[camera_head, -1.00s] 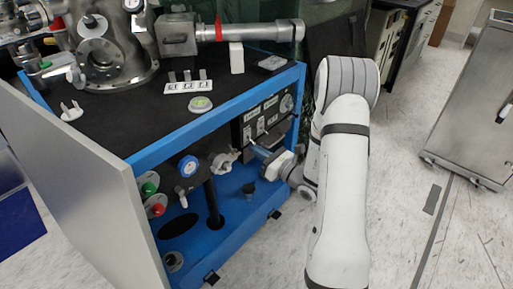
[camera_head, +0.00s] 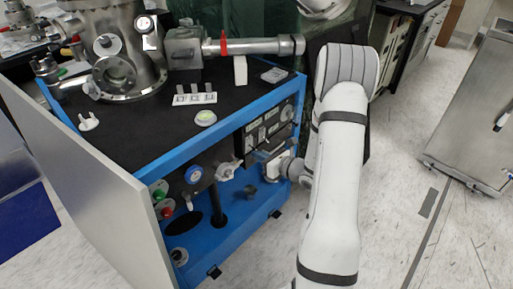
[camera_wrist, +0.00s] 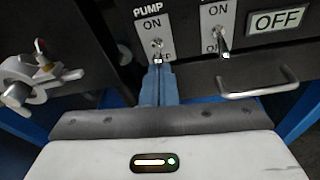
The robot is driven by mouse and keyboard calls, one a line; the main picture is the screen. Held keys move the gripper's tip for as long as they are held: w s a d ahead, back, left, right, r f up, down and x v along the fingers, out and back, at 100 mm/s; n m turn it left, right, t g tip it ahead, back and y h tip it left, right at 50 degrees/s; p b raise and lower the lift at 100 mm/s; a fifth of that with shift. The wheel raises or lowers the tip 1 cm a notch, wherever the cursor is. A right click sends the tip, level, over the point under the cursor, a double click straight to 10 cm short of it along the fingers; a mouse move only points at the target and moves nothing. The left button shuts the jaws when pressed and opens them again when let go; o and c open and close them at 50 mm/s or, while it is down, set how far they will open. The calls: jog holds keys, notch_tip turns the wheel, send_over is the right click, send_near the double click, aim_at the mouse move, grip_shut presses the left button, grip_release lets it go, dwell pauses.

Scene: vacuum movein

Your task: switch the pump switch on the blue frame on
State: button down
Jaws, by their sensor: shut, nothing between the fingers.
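The pump switch (camera_wrist: 157,44) is a small metal toggle on a white plate marked PUMP, with ON above and a partly covered OFF below, in the wrist view. Its lever seems to point down, but its tip is close to my fingers and hard to make out. My gripper (camera_wrist: 158,68) is shut and empty, its narrow blue-grey fingertips just below the toggle; whether they touch it I cannot tell. In the head view, my gripper (camera_head: 264,157) reaches in at the dark switch panel (camera_head: 250,141) on the blue frame (camera_head: 170,158).
A second toggle (camera_wrist: 222,40) is right of the pump switch, next to an OFF sign (camera_wrist: 280,20). A metal handle (camera_wrist: 258,88) juts out below them. A clamp fitting (camera_wrist: 30,80) is at left. A grey side panel (camera_head: 95,185) flanks the frame.

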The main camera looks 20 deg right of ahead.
aim_at(254, 148)
notch_tip(254, 148, up, 2)
jog(key=g+h+p, duration=0.1)
jog(key=g+p, duration=0.1)
jog(key=p, duration=0.2)
jog(key=shift+r, duration=0.1)
jog(key=shift+s+f+b, duration=0.1)
jog(key=shift+f+b, duration=0.25)
jog(key=shift+f, duration=0.1)
jog(key=shift+r+p, duration=0.45)
jog(key=shift+r, duration=0.4)
